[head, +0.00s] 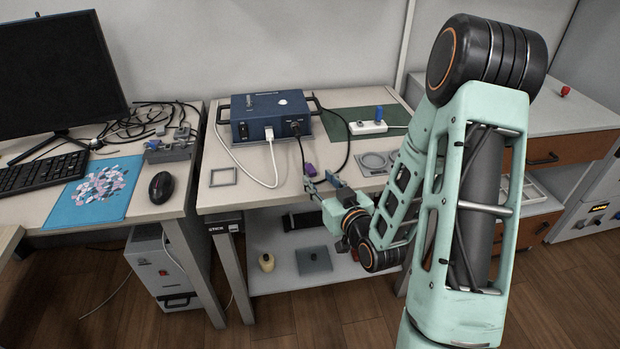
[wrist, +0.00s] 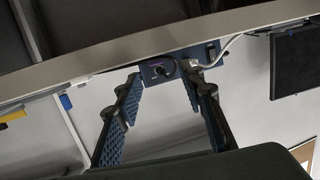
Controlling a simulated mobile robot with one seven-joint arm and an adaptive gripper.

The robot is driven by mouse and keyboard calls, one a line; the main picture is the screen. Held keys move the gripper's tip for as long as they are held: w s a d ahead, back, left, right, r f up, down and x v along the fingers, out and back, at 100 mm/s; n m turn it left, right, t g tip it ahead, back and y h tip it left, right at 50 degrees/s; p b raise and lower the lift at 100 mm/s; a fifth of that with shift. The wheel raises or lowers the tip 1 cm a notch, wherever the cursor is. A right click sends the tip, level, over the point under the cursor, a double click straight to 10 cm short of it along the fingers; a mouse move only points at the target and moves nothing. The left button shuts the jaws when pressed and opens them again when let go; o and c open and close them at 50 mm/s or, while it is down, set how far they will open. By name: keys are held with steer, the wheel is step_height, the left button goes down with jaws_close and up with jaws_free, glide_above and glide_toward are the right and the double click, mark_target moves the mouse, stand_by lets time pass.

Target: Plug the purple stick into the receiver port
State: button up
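A small purple stick (head: 309,169) is near the front edge of the table in the head view, beside a black cable; I cannot tell whether they are joined. A blue box (head: 270,116) stands behind it with a white plug and a black plug in its front. I cannot make out which opening is the receiver port. The box also shows between the fingers in the wrist view (wrist: 151,77). My gripper (head: 323,182) is at the table's front edge, just in front of the purple stick. In the wrist view its fingers (wrist: 160,110) are apart with nothing between them.
A white block with a blue knob (head: 368,128) sits on a green mat (head: 343,128). A grey round-holed plate (head: 376,163) lies right of the gripper, and a grey frame (head: 223,177) lies left. White and black cables loop across the table. A lower shelf (head: 340,271) sits underneath.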

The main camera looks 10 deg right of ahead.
mark_target(311, 169)
steer(key=shift+w+a+f+b, duration=0.1)
steer(key=shift+w+f+b, duration=0.3)
steer(key=shift+b, duration=2.25)
steer(key=shift+r+b, duration=0.2)
steer(key=shift+b, duration=0.35)
steer(key=shift+w+a, duration=0.1)
steer(key=shift+w, duration=0.05)
steer(key=x, duration=0.3)
steer(key=b+x, duration=0.1)
steer(key=x, duration=0.1)
steer(key=shift+w+d, duration=0.1)
steer(key=shift+d, duration=0.15)
jaws_close()
steer(key=shift+r, duration=0.1)
